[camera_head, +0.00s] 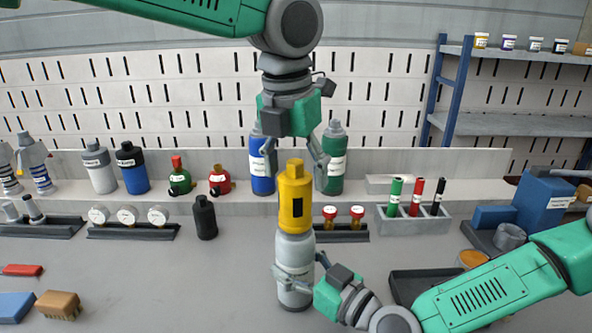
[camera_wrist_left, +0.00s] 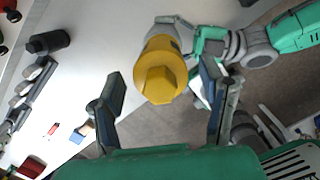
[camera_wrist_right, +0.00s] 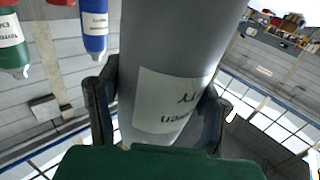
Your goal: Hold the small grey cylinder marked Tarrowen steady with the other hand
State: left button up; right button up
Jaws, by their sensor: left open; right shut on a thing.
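The small grey cylinder (camera_head: 294,252) stands upright on the table in the head view, topped by a yellow valve guard (camera_head: 296,200). My right gripper (camera_head: 296,277) is shut on the cylinder's lower body. In the right wrist view, the cylinder (camera_wrist_right: 180,45) fills the space between the fingers; its label is upside down and partly hidden, with letters ending in "en" and "TY". My left gripper (camera_head: 294,158) is open around or just above the guard's top. In the left wrist view, the guard (camera_wrist_left: 160,75) lies between the spread fingers, with gaps on both sides.
Blue (camera_head: 262,165) and green (camera_head: 333,160) cylinders stand on the ledge behind my left gripper. A black bottle (camera_head: 204,218) is left of the grey cylinder. A dark tray (camera_head: 425,285) lies near my right arm. A brush (camera_head: 58,304) is at front left; the table between is clear.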

pick_arm(q)
jog(key=shift+f, duration=1.25)
jog(key=c, duration=1.3)
jog(key=n, duration=0.4)
jog(key=shift+n+y, duration=0.3)
jog(key=shift+c, duration=0.2)
jog(key=shift+n, duration=0.7)
